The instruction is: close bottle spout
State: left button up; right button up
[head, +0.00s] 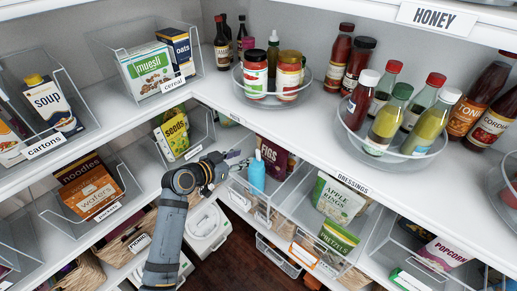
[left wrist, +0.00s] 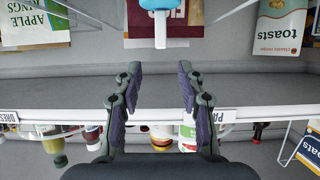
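A blue bottle (head: 257,175) with a pale tip at its top stands in a clear bin (head: 265,205) on the lower shelf. In the left wrist view, which looks upside down, the bottle (left wrist: 163,5) shows at the top edge. Its pale spout (left wrist: 160,28) sticks out towards my gripper; whether it is open is hard to tell. My left gripper (head: 241,159) is just left of the bottle's top in the head view. In the wrist view the gripper (left wrist: 158,72) is open and empty, with a gap between it and the spout. My right gripper is out of view.
A dark red FIGS pack (head: 273,157) stands behind the bottle. A bin with a yellow seeds bag (head: 172,134) is left of my gripper. The upper shelf edge labelled DRESSINGS (head: 353,182) runs close by, with sauce bottles (head: 385,125) in round clear trays.

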aim_at(257, 151)
pick_arm(q)
jog(key=p+x, duration=0.2)
jog(key=x, duration=0.6)
jog(key=shift+w, duration=0.3)
jog(key=shift+w+d+f, duration=0.35)
jog(key=shift+w+f, duration=0.05)
grip_shut()
